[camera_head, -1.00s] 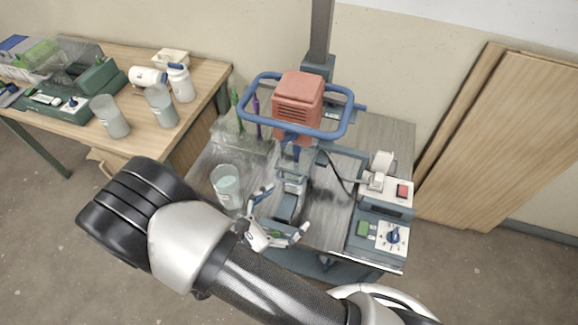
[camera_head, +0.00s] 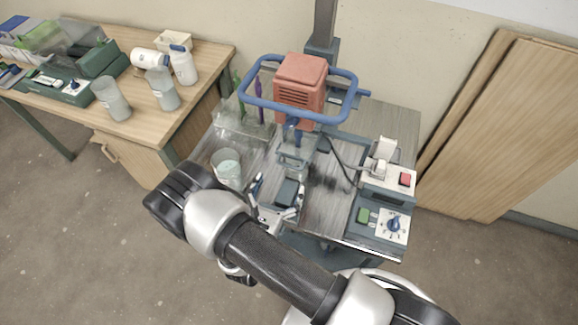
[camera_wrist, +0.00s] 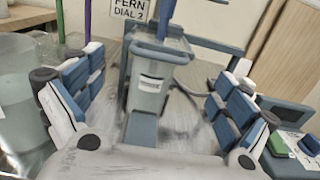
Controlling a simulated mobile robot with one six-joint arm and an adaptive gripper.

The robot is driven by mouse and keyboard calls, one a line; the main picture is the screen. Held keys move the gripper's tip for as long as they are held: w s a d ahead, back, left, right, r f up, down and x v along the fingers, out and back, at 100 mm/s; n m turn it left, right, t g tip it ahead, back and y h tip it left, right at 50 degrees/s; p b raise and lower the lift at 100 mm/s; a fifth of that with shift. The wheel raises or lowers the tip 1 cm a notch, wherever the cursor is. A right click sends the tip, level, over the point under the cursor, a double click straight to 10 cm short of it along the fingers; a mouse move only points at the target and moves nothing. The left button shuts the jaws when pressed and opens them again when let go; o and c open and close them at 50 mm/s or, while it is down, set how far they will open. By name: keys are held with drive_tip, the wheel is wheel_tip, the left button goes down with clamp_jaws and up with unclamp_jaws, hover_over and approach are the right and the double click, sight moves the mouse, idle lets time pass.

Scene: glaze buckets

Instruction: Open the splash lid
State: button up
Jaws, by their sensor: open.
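A mixer with a red motor head (camera_head: 300,85) and blue ring handle (camera_head: 345,112) stands on the grey bench. Below the head is a clear, labelled vessel or cover (camera_head: 297,150), which also shows in the middle of the wrist view (camera_wrist: 150,88). I cannot tell whether this is the splash lid or where its hinge is. My gripper (camera_head: 278,203) is open and empty, in front of and below the clear part. In the wrist view its fingers (camera_wrist: 160,95) spread to the left and right of the clear part, apparently without touching it.
A clear beaker (camera_head: 228,168) stands left of my gripper. A control box (camera_head: 382,215) with a green button, dial and red switch is to the right. The left table (camera_head: 140,105) holds beakers, white bottles and a green device with a clear cover. Boards (camera_head: 500,130) lean on the wall.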

sight(289, 166)
drive_tip(key=b+x, duration=0.1)
drive_tip(key=x, duration=0.6)
drive_tip(key=shift+w+d, duration=0.1)
drive_tip(key=shift+w, duration=0.15)
drive_tip(key=shift+c, duration=0.2)
drive_tip(key=c, duration=1.5)
